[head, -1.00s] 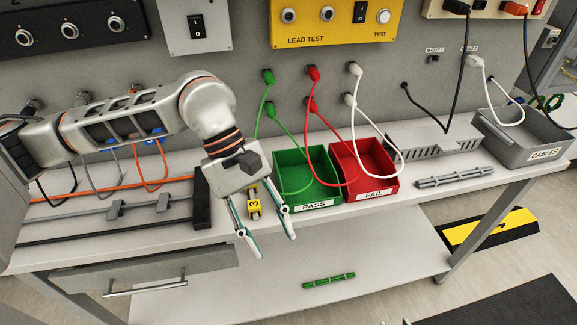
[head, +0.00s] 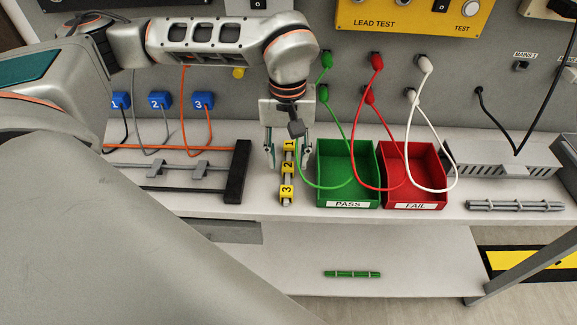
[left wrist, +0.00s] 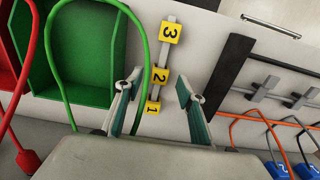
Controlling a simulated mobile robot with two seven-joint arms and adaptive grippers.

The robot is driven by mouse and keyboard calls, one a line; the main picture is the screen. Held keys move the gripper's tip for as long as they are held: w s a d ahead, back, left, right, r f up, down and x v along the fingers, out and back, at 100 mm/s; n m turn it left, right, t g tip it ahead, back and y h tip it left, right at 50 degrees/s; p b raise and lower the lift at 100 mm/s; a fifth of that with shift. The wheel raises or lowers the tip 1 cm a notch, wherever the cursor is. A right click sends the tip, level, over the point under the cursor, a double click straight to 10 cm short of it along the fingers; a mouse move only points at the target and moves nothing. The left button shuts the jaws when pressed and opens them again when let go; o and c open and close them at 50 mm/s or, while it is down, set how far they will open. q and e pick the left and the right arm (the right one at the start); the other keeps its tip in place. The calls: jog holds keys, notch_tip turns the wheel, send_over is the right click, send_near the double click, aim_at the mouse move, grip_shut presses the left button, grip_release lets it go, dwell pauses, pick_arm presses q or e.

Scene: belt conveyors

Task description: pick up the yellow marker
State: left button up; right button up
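Yellow blocks numbered 1 (head: 289,145), 2 (head: 287,167) and 3 (head: 287,190) sit in a row on a thin grey rail on the bench, left of the green bin. In the left wrist view they are block 3 (left wrist: 171,31), block 2 (left wrist: 160,76) and block 1 (left wrist: 153,107). The frames do not tell which one is the yellow marker. My left gripper (head: 287,161) is open, pointing down, its teal-lined fingers on either side of the row near blocks 1 and 2. The fingers (left wrist: 159,92) hold nothing. My right gripper is not in view.
A green PASS bin (head: 347,204) stands close to the right, with a red FAIL bin (head: 413,206) beyond it. A dark block (head: 237,172) ends a rack on the left. A green stick lies on the lower shelf (head: 420,265).

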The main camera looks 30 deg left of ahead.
pick_arm(q)
notch_tip(320, 180, down, 2)
jog(key=shift+f, duration=0.1)
jog(key=c, duration=0.8)
jog(key=shift+c, duration=0.2)
